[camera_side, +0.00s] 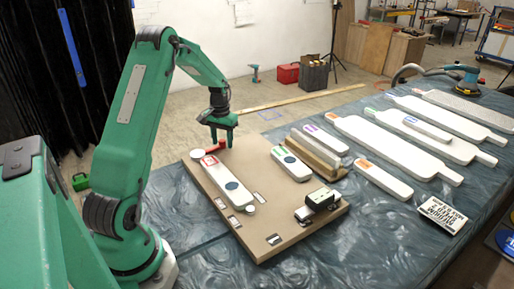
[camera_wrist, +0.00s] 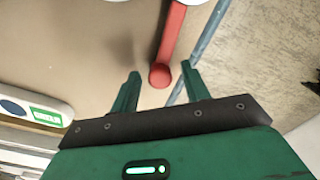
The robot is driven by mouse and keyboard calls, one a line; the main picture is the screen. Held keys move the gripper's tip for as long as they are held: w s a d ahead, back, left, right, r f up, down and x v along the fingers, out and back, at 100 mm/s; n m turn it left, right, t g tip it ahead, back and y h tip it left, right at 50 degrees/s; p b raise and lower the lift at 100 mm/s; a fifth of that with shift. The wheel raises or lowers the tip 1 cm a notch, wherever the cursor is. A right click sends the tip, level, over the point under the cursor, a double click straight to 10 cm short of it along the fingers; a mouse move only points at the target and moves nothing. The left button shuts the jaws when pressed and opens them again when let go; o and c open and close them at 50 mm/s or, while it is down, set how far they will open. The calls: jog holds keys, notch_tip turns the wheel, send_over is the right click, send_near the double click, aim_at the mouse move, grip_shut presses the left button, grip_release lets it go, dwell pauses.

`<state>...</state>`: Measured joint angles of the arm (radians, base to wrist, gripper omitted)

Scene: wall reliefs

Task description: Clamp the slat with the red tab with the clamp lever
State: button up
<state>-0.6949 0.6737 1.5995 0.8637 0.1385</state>
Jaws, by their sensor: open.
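The slat with the red tab (camera_side: 224,178) is white with a dark blue disc and lies on the tan board (camera_side: 262,228). The red clamp lever (camera_side: 215,148) runs beside the slat's tabbed end, from a round pivot (camera_side: 196,154) toward my gripper. In the wrist view the red lever (camera_wrist: 169,38) comes down from the top edge, and its round end (camera_wrist: 160,75) is between my fingertips. My gripper (camera_side: 221,140) points down above the board's far edge; in the wrist view my gripper (camera_wrist: 160,72) is open, with a gap on both sides of the lever's end.
A slat with a green tab (camera_side: 291,163) lies on the board and shows in the wrist view (camera_wrist: 30,110). A wooden block with slats (camera_side: 315,152) and a black device (camera_side: 320,200) stand on the board. Several larger white slats (camera_side: 390,145) lie on the blue-grey table to the right.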

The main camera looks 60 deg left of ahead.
grip_shut()
